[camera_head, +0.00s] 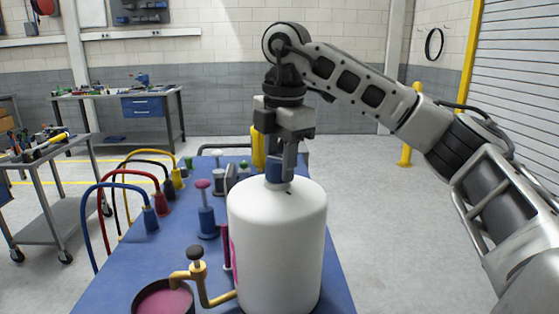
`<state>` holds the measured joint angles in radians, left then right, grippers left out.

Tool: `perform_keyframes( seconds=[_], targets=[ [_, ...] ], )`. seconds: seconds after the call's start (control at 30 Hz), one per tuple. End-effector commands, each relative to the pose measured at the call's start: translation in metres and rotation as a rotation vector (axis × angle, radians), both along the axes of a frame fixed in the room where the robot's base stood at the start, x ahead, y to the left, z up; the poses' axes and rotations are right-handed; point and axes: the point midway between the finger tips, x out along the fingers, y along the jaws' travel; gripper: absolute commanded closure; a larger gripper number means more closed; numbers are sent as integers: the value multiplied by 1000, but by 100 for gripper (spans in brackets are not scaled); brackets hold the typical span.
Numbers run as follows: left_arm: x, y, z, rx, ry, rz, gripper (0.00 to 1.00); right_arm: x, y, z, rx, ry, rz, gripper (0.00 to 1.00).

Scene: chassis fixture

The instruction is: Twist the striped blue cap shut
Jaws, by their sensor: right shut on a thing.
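The blue cap (274,170) sits on the top of a large white tank (277,245), near its back edge. Its stripes are too small to make out. My right gripper (282,172) comes down from above and is shut on the cap. Its finger hides the right part of the cap. The tank stands upright on the blue table (120,275). My left gripper is not in view.
A cup of pink liquid (163,299) and a brass pipe with a black knob (197,265) stand left of the tank. Coloured hoses with plugs (151,218) line the table's left side. Several small valves (206,215) stand behind. Free floor lies to the right.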

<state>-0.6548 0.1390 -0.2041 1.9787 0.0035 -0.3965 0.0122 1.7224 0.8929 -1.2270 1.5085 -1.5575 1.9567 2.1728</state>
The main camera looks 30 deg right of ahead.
Motion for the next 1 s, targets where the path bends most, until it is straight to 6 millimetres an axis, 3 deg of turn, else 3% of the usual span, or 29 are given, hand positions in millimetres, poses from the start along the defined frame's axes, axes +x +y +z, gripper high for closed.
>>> perform_keyframes(
  seconds=[0.2, 0.5, 0.77, 1.0],
  targets=[
    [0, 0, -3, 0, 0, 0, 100, -1, 1, -2, -1, 1, -218, 95],
    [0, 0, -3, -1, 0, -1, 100, -1, 1, -2, -1, 2, -255, 95],
    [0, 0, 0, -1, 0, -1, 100, -1, 2, -1, -2, 2, -545, 95],
    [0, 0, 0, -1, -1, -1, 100, -1, 2, -3, -2, 2, -575, 95]
  ],
)
